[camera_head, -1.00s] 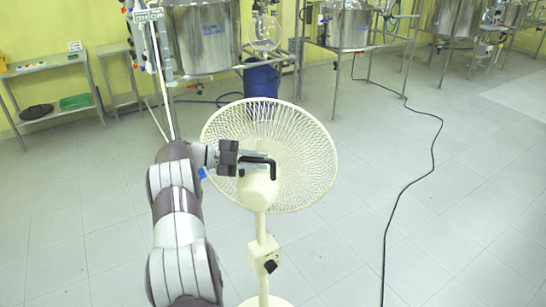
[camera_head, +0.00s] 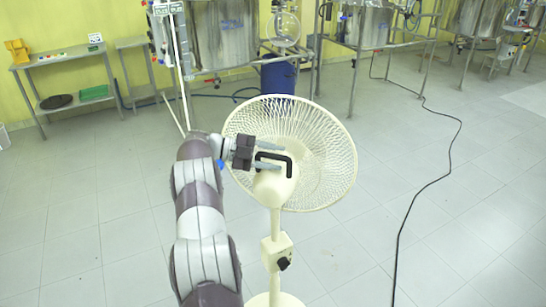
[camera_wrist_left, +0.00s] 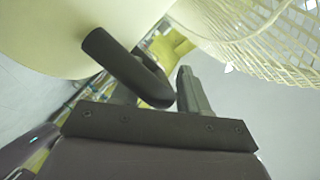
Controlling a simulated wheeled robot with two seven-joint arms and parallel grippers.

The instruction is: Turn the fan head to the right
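The cream standing fan (camera_head: 276,225) is in front of me. Its round wire grille (camera_head: 325,165) faces away and a little right. A black bracket-shaped handle (camera_head: 289,166) sits on top of the fan head (camera_head: 272,188). My left gripper (camera_head: 270,156) comes in from the left at the handle, its two fingers apart and pointing right. In the left wrist view the black handle (camera_wrist_left: 125,65) passes between the camera and one finger, its bend lying between the fingers (camera_wrist_left: 160,92). I cannot tell whether a finger touches it. My right gripper is not in view.
Steel reactor vessels on frames (camera_head: 222,35) stand behind the fan, with a blue barrel (camera_head: 278,78) under one. A shelf table (camera_head: 65,60) stands at the back left. A black cable (camera_head: 420,190) runs over the floor at right. The floor around the fan is otherwise clear.

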